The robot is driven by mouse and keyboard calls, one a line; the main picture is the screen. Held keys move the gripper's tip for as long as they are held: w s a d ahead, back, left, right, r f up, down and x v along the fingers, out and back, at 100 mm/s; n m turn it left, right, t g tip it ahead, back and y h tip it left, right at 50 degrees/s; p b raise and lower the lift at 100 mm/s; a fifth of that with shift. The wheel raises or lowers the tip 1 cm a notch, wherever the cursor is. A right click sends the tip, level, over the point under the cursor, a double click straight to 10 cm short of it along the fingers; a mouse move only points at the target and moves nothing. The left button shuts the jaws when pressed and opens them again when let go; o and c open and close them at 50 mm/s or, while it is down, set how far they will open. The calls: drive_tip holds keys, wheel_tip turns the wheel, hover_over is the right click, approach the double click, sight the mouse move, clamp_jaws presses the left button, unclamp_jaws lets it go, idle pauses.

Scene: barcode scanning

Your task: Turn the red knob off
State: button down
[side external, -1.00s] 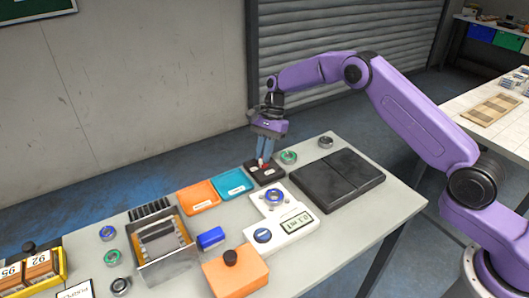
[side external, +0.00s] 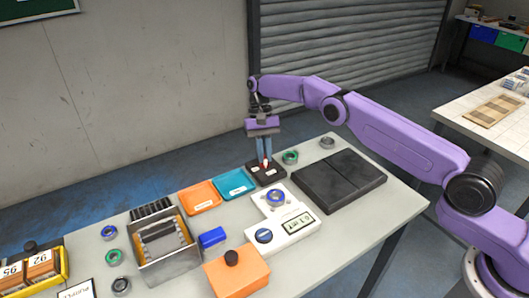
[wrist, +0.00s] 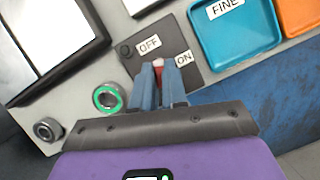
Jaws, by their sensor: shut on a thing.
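The red knob (wrist: 158,62) stands on a dark switch plate (wrist: 185,42) with white OFF and ON labels. In the wrist view it sits between my blue fingertips, close to both labels. My gripper (side external: 265,161) points down over the plate and is shut on the knob. The fingers hide most of the knob, so which way it points cannot be told. The plate (side external: 278,179) also shows in the side view.
A teal tray (side external: 236,183) and an orange tray (side external: 200,196) lie left of the plate. A green-ringed part (side external: 290,157) and a grey ring (side external: 327,142) stand to its right. A black two-panel pad (side external: 338,180) and a white scale (side external: 285,235) lie nearby.

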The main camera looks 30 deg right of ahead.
sight(266, 160)
drive_tip(key=shift+w+n, duration=0.1)
drive_tip(key=shift+n, duration=0.3)
idle(0.3)
drive_tip(key=c, duration=1.2)
unclamp_jaws()
drive_tip(key=shift+o, duration=0.2)
drive_tip(key=shift+r, duration=1.65)
drive_tip(key=s+d+r, duration=0.3)
drive_tip(key=s+r, duration=0.6)
drive_tip(key=s, duration=0.4)
drive_tip(key=shift+s+d+r, duration=0.2)
drive_tip(key=shift+s+r, duration=0.15)
drive_tip(key=shift+r, duration=0.05)
drive_tip(key=shift+w, duration=0.1)
